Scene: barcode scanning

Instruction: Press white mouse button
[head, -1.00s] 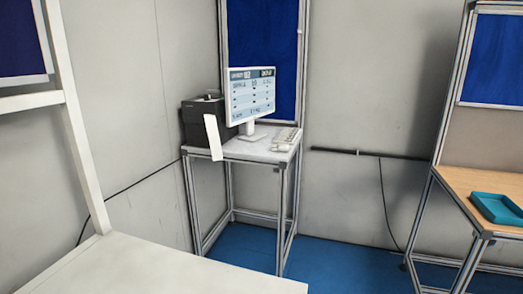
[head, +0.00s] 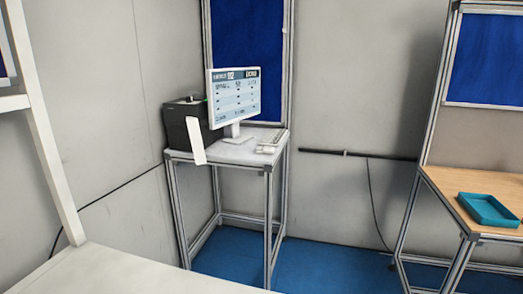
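A small white mouse (head: 266,149) appears to lie at the front right of a small metal-framed stand's white top (head: 218,153), by a light keyboard (head: 272,139). It is tiny here, and its button cannot be made out. A white monitor (head: 235,97) with a lit screen stands left of the keyboard. My gripper is not in view.
A black printer (head: 182,124) with a white paper strip (head: 196,141) hanging from it is left of the monitor. A white table (head: 110,272) fills the lower left. A wooden table (head: 450,185) with a teal tray (head: 488,209) is at right. Blue floor (head: 325,262) lies between.

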